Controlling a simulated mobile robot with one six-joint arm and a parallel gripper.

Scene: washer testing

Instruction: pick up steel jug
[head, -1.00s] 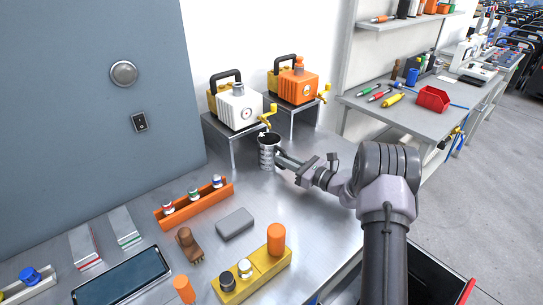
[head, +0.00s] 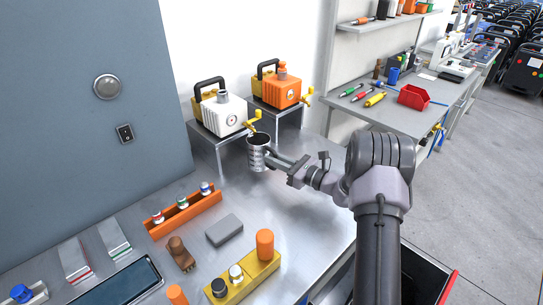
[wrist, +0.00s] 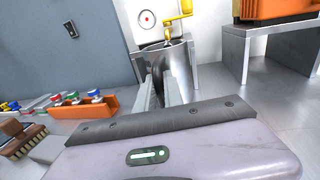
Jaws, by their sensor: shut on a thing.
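The steel jug (head: 258,156) is a grey, open-topped metal cup. It stands roughly upright in front of the white pump's stand, under or near its yellow tap. My gripper (head: 270,159) comes from the right and is shut on the jug. In the wrist view my gripper's two fingers (wrist: 163,95) lie along both sides of the jug (wrist: 172,68), whose lower part they and the wrist hide. A small gap beneath the jug cannot be made out clearly.
The white pump (head: 221,114) with its yellow tap (head: 253,121) is close behind the jug. An orange pump (head: 281,90) stands to its right. An orange rack (head: 184,213), a grey block (head: 224,230) and a yellow holder (head: 257,274) lie on the bench in front.

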